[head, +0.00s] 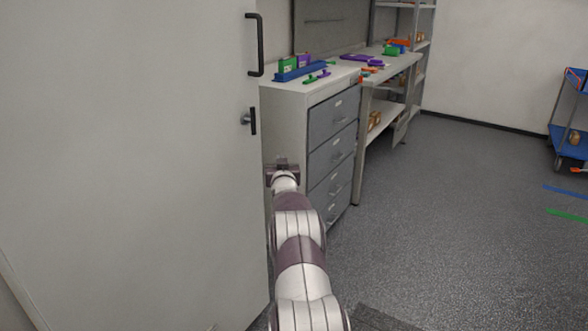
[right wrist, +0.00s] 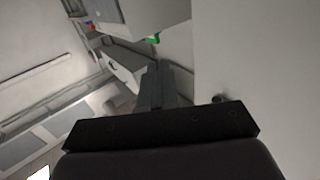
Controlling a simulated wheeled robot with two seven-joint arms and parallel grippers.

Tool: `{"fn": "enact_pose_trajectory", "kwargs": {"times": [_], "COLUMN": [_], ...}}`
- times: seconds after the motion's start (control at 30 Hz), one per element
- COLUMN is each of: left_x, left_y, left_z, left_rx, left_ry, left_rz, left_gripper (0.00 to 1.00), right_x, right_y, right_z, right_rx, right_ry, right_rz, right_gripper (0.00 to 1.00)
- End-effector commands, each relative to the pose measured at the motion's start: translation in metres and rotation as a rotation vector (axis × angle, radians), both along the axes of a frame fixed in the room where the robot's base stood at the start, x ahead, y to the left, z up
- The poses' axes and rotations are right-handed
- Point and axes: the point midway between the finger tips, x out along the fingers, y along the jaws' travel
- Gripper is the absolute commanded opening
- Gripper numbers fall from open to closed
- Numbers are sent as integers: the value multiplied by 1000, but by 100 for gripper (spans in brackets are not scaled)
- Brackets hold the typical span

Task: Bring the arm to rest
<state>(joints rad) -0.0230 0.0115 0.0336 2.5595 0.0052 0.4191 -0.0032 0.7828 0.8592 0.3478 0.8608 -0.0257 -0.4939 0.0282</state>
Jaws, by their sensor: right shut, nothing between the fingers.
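My right arm (head: 300,255) reaches forward from the bottom of the head view. Its gripper (head: 281,165) is beside the edge of a large grey door, in front of the drawer cabinet. In the right wrist view my right gripper (right wrist: 163,75) shows shut, with nothing held. I cannot tell whether it touches the door or the cabinet. My left gripper is not in view.
The grey door (head: 130,150) with a black handle (head: 260,45) fills the left side. A drawer cabinet (head: 284,130) and workbench (head: 385,72) carry coloured parts. A blue cart (head: 570,145) stands far right. The floor (head: 440,230) right of my arm is mostly clear.

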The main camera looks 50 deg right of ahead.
Motion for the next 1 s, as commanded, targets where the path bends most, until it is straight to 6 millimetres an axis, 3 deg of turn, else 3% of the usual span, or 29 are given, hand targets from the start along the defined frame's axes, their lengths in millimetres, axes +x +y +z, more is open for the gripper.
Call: {"fn": "enact_pose_trajectory", "kwargs": {"times": [0.1,0.2,0.5,0.57,0.67,0.73,0.77,0.8,0.87,0.9,1.0], "left_x": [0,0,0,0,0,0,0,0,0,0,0], "left_y": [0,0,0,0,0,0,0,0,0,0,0], "left_z": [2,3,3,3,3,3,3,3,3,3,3], "left_rx": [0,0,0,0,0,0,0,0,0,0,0], "left_ry": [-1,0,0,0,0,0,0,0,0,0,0], "left_rz": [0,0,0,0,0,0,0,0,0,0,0], "left_gripper": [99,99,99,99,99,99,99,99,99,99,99], "right_x": [-24,-36,-41,-43,-57,-78,-84,-92,-105,-117,-153], "right_y": [-4,-5,-6,-7,3,35,61,100,161,201,293], "right_z": [1,0,-3,-14,-70,-120,-136,-152,-167,-172,-176], "right_rx": [1,2,5,36,168,328,396,474,569,619,706], "right_ry": [1,1,9,50,188,352,431,532,671,760,960], "right_rz": [-3,-2,-2,-9,-24,-27,-9,21,75,113,207], "right_gripper": [0,0,0,0,0,0,0,0,0,0,0]}}
